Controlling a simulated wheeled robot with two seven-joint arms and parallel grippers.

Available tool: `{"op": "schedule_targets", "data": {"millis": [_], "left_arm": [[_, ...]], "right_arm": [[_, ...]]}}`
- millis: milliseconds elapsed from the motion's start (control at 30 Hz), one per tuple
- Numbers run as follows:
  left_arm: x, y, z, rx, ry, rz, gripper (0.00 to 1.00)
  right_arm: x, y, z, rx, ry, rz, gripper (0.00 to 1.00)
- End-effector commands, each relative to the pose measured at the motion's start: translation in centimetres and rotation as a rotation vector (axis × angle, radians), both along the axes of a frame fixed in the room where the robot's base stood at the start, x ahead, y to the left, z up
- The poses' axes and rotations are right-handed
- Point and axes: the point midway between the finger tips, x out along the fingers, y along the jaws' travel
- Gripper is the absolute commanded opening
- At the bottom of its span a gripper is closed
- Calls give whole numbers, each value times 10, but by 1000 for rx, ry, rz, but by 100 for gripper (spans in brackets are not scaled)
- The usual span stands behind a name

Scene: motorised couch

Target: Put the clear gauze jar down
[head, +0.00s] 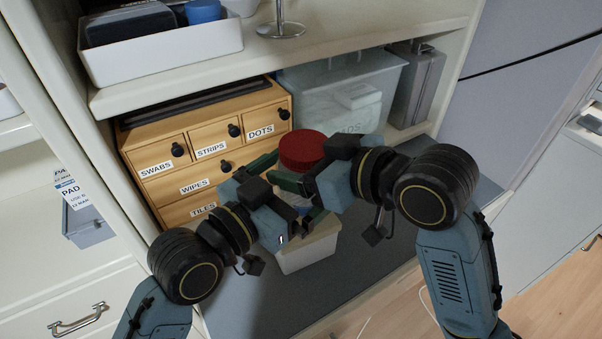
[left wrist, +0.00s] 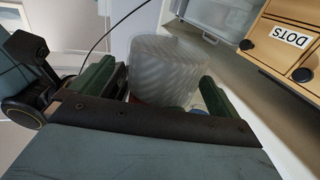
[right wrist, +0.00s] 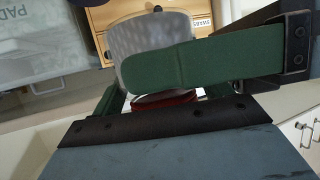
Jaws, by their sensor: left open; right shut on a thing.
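The clear gauze jar has a red lid (head: 302,149); in the head view the grippers hide most of its body. My right gripper (head: 318,182) is shut on the jar. In the right wrist view the ribbed clear body (right wrist: 150,38) sits behind a green finger, with part of the red lid below it. My left gripper (head: 278,178) is open close beside the jar. In the left wrist view the jar (left wrist: 163,65) shows between its spread fingers; I cannot tell whether they touch it. The jar appears held above the grey shelf surface (head: 365,235).
A wooden drawer unit (head: 165,185) with labelled drawers stands behind, left of a clear lidded bin (head: 335,95). A white container (head: 308,252) stands below the grippers. An upper shelf (head: 350,45) overhangs. The grey surface is bare towards the front and right.

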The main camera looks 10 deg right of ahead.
Motion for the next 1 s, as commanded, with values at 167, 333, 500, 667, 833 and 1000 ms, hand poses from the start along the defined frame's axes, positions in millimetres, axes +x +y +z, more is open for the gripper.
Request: {"op": "schedule_targets", "data": {"millis": [167,333,500,667,833,1000], "left_arm": [[5,-7,0,0,1,-1,100],[5,-7,0,1,1,-1,100],[5,-7,0,1,1,0,88],[5,-7,0,0,1,-1,67],[4,-8,1,-2,0,-4,49],[4,-7,1,-2,0,-2,49]], "right_arm": [[0,0,1,1,-2,0,49],[0,0,1,1,-2,0,49],[0,0,1,1,-2,0,49],[0,0,1,1,-2,0,49],[0,0,1,2,-3,-1,81],[0,0,0,1,-2,0,100]]}}
